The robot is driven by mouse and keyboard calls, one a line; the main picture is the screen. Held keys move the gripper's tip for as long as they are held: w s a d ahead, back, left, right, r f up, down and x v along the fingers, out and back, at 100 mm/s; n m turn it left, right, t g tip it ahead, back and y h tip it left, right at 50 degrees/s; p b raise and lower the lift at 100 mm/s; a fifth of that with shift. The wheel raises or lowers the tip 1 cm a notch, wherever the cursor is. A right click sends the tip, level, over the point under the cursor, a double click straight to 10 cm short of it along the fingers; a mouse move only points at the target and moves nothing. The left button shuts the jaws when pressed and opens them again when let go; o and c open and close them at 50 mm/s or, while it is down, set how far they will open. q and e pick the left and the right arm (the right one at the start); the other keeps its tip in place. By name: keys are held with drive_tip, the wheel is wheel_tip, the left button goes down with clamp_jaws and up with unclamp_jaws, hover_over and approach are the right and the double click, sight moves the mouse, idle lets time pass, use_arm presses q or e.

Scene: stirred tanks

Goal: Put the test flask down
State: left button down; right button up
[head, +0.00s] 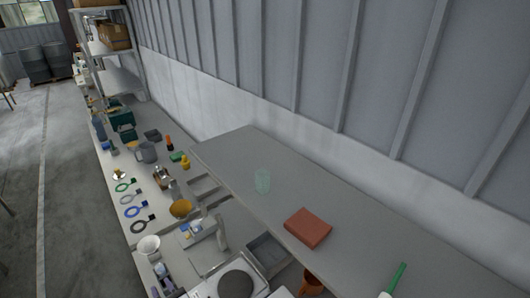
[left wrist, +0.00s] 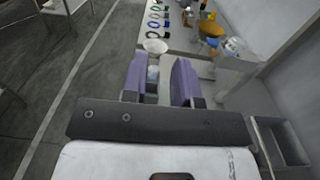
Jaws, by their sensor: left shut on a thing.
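My left gripper (head: 162,279), with purple fingers, is at the bottom of the head view, over the near end of the long bench. In the left wrist view, its fingers (left wrist: 164,80) are shut on a small pale, bluish see-through thing, which I take to be the test flask (left wrist: 153,75). The fingers hide much of it. It also shows small in the head view (head: 161,267). I cannot tell whether its bottom touches the bench. My right gripper is not in view.
A white bowl (head: 149,244) stands just beyond the gripper. Several ring-handled tools (head: 133,211) and an orange bowl (head: 181,208) lie farther along the bench.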

use_arm(q)
drive_tip(key=s+d+r+m+t+h+p, duration=0.1)
drive_tip(key=d+r+p, duration=0.4)
drive_tip(key=r, duration=0.5)
drive_tip(key=s+d+r+m+t+h+p, duration=0.2)
drive_tip(key=s+d+r+h+p, duration=0.1)
drive_tip(key=r, duration=0.8)
drive_tip(key=s+d+p, duration=0.1)
drive_tip(key=d+p, duration=0.1)
drive_tip(key=p, duration=0.1)
drive_tip(key=shift+s+d, duration=0.25)
drive_tip(key=shift+s, duration=0.1)
drive_tip(key=shift+d+r, duration=0.1)
